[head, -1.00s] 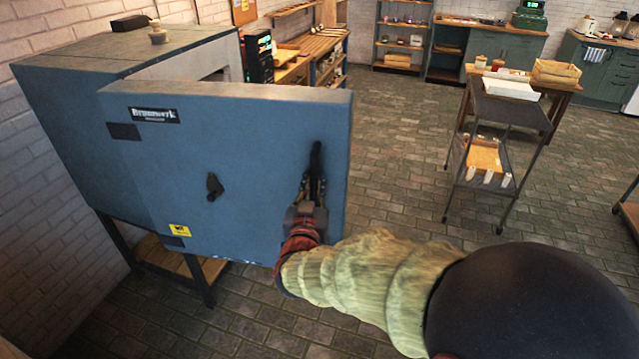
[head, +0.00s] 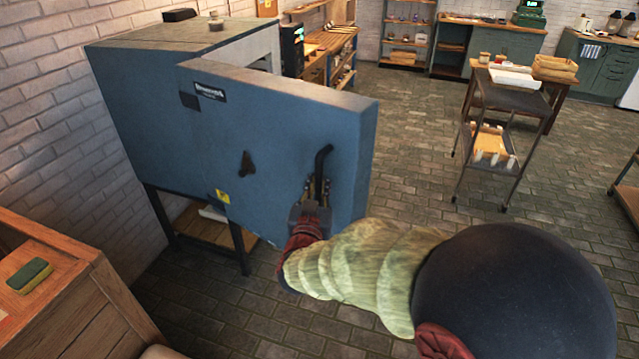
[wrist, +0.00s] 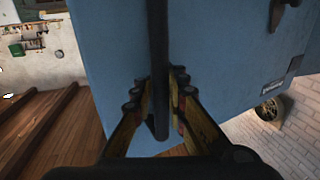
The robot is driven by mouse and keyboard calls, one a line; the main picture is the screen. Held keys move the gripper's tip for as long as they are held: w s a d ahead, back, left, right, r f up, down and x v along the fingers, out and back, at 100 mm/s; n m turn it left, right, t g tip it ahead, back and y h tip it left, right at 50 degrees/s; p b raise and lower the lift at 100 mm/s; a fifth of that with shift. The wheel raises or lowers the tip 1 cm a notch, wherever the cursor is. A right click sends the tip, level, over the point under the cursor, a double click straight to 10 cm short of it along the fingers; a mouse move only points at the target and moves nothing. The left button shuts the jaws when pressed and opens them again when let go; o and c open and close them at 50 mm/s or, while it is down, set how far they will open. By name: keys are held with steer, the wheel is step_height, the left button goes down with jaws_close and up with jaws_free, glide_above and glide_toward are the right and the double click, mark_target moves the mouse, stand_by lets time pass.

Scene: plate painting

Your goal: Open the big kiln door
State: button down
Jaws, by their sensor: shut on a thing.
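The big blue kiln (head: 140,100) stands at the left against the brick wall. Its door (head: 285,130) is swung partly open, with a gap along its top showing the pale inside edge. A black bar handle (head: 323,160) is on the door's outer face near its free edge. My gripper (head: 316,193) is closed around the lower part of the handle. In the wrist view the black handle (wrist: 158,60) runs between the two finger pads (wrist: 160,95). A black latch knob (head: 247,163) sits mid-door. The kiln's inside is mostly hidden by the door.
A wooden cabinet (head: 75,290) with a sponge (head: 29,276) on it is at the lower left. A dark metal cart (head: 510,100) stands to the right. Shelves (head: 405,40) and green cupboards line the back. The tiled floor (head: 410,130) between door and cart is clear.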

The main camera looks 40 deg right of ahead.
steer(key=shift+s+a+f, duration=0.15)
steer(key=shift+a, duration=0.05)
steer(key=c, duration=2.3)
jaws_free()
steer(key=shift+o, duration=1.3)
steer(key=shift+s, duration=0.2)
steer(key=shift+o, duration=1.2)
steer(key=shift+w, duration=0.1)
steer(key=shift+a, duration=0.1)
steer(key=v, duration=1.2)
steer(key=shift+w, duration=0.1)
